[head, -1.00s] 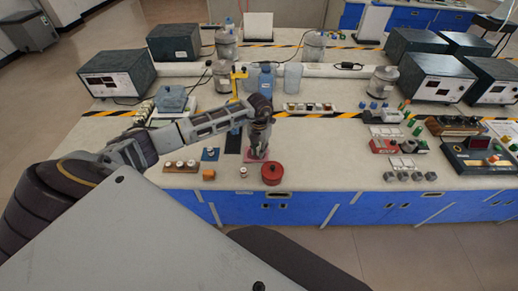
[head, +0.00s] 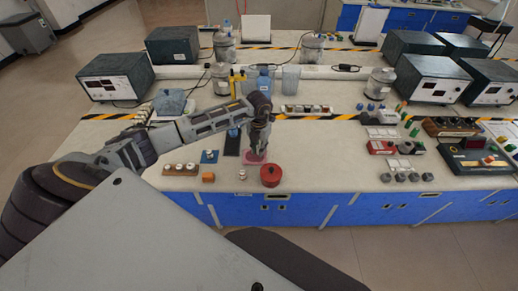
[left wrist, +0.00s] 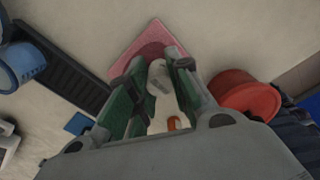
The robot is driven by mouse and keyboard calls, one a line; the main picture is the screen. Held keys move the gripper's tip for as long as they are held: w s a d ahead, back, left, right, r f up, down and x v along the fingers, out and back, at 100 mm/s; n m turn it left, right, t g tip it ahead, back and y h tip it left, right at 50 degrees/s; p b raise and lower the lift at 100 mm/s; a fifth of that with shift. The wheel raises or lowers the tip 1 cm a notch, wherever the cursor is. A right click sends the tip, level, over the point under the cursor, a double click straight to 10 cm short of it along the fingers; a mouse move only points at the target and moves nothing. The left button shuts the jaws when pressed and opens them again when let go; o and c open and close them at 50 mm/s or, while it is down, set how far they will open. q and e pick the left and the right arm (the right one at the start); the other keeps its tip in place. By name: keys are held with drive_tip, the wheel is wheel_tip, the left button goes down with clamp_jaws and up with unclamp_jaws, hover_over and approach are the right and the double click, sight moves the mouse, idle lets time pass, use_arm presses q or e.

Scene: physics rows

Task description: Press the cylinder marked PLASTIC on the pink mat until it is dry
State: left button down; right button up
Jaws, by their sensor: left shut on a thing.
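The pink mat (head: 246,157) lies near the front edge of the bench; in the left wrist view the mat (left wrist: 122,66) has a darker patch in its middle. My left gripper (head: 257,151) is over the mat, pointing down. In the left wrist view its green-padded fingers (left wrist: 154,82) are shut on a pale grey-white cylinder (left wrist: 159,80). No marking on it can be read. I cannot tell whether the cylinder touches the mat or is just above it. My right gripper is not in view.
A red pot (head: 270,176) stands close right of the mat. A small white cylinder (head: 242,175) and an orange cube (head: 208,178) are in front. A blue mat (head: 209,157), a dark tray (head: 232,145) and a rack of white pieces (head: 180,170) lie to the left.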

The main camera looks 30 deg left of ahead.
use_arm(q)
drive_tip(key=shift+r+p, duration=1.15)
drive_tip(key=shift+r, duration=0.9)
